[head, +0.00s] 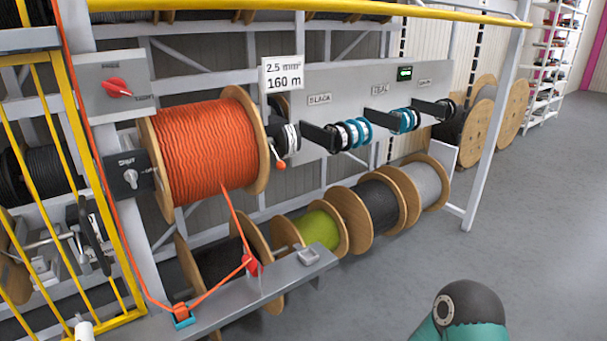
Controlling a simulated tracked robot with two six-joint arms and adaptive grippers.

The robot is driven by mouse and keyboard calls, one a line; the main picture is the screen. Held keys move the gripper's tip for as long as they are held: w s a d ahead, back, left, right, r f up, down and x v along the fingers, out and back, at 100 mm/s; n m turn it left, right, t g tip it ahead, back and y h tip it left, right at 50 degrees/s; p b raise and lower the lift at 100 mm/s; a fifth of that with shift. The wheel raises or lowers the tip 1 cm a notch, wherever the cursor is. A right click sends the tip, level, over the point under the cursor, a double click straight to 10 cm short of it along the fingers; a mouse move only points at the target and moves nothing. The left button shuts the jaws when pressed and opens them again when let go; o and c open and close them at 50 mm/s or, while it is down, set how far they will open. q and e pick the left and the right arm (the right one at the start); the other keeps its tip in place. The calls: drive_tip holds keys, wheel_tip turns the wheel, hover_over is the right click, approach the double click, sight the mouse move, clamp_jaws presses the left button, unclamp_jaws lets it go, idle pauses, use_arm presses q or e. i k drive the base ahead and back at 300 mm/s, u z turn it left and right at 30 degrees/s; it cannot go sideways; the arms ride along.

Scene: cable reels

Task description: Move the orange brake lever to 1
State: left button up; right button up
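A small lever with an orange-red knob (281,165) hangs at the right side of the big orange cable reel (208,150), beside a dark and pale hub (287,138). It looks like the orange brake lever, but no 0 or 1 mark is readable there. A red rotary handle (118,87) sits on a grey panel at the upper left; its labels are too small to read surely. Neither gripper shows. A dark and teal rounded link of my arm shows at the bottom right, well away from the lever.
A yellow barred guard (70,140) stands at the left. Orange cable runs from the reel through a red guide (252,266) on a grey ledge (290,278). Several reels stand low behind. A dark switch (131,178) is left of the orange reel. Floor at right is clear.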

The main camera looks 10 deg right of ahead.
sight(281, 166)
drive_tip(key=u, duration=0.2)
drive_tip(key=i, duration=0.9)
drive_tip(key=z, duration=0.1)
